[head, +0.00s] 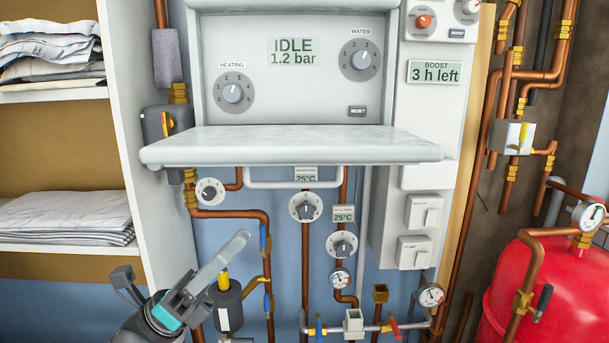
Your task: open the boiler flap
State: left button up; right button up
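The boiler (300,92) is at the top middle, with a display reading IDLE and 1.2 bar. Its flap (290,146) is a pale slab lowered about level, sticking out below the control panel. The panel is uncovered, with a heating knob (233,93), a water knob (360,60) and a reset button (357,111). A white bar handle (293,184) shows under the flap. My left gripper (236,245) is below the flap's left part, apart from it and pointing up and right. Its fingers overlap from this side, so their gap cannot be judged. My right gripper is out of view.
Shelves with folded linen (68,216) stand at the left. Copper pipes, valves and gauges (340,278) fill the wall below the boiler. A switch box (424,212) is right of them. A red tank (545,290) stands at the lower right.

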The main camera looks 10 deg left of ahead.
aim_at(296, 183)
pick_arm(q)
jog(key=p+x, duration=0.4)
jog(key=x, duration=0.8)
jog(key=shift+d+r+p, duration=0.15)
jog(key=shift+r+p, duration=0.05)
jog(key=shift+p, duration=0.2)
grip_shut()
dwell(0.7)
